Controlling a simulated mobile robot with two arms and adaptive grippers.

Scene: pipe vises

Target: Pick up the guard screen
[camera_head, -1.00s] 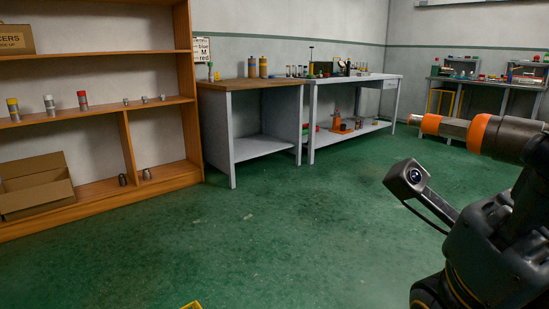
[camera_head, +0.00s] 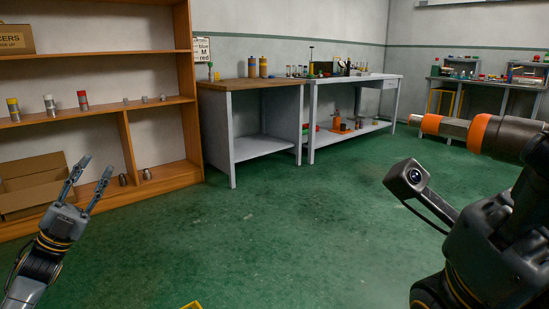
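I cannot make out a guard screen in the head view. My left gripper (camera_head: 92,170) is in the lower left, in front of the orange-brown shelf unit (camera_head: 187,100). Its two fingers are spread apart and point up, with nothing between them. My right arm (camera_head: 485,245) fills the lower right, and no fingers of its gripper show. A dark cylinder with bright orange bands and a narrow metal tip (camera_head: 460,130) extends left above that arm. I cannot tell how the two are joined.
The shelf holds several small cans and fittings and an open cardboard box (camera_head: 35,193). Two benches, one wood-topped (camera_head: 250,83) and one grey (camera_head: 355,78), stand along the back wall. A table with small items (camera_head: 490,80) is far right. The green floor (camera_head: 270,230) between is clear.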

